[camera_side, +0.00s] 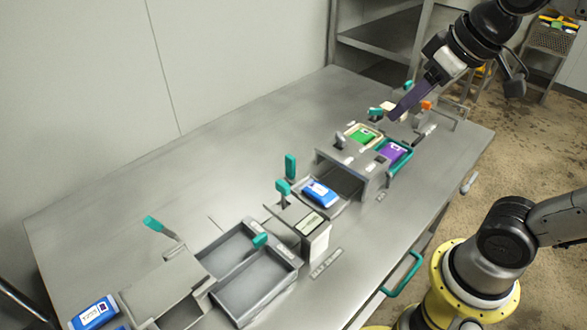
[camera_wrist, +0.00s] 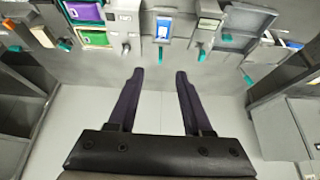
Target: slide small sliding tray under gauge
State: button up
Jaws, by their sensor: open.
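A low grey tray with a blue-and-white pack (camera_side: 320,192) in it sits mid-bench; the pack also shows at the top of the wrist view (camera_wrist: 163,28). Next to it is a grey block with a small pale panel (camera_side: 309,223), which may be the gauge; it also shows in the wrist view (camera_wrist: 208,24). A shallow two-part grey tray (camera_side: 273,292) with a teal handle lies left of the block. I cannot tell which tray is the small sliding one. My gripper (camera_side: 394,114) is open and empty, raised over the bench's far end; its dark fingers show in the wrist view (camera_wrist: 159,74).
A grey housing (camera_side: 340,172) stands beside the pack's tray. Beyond it lie a green pack (camera_side: 361,136) and a purple pack (camera_side: 391,152) in holders. Upright teal levers (camera_side: 291,166) rise from the bench. The bench's back left (camera_side: 130,170) is clear.

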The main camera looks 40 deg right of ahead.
jog(key=w+r+g, duration=0.1)
jog(key=w, duration=0.9)
jog(key=g, duration=0.5)
send_over(290, 177)
notch_tip(290, 177, down, 17)
jog(key=f, duration=1.4)
jog(key=shift+w+d+f, duration=0.15)
jog(key=shift+w+d, duration=0.2)
jog(key=shift+d, duration=0.05)
jog(key=shift+c, duration=0.2)
grip_shut()
jog(key=shift+a, duration=0.1)
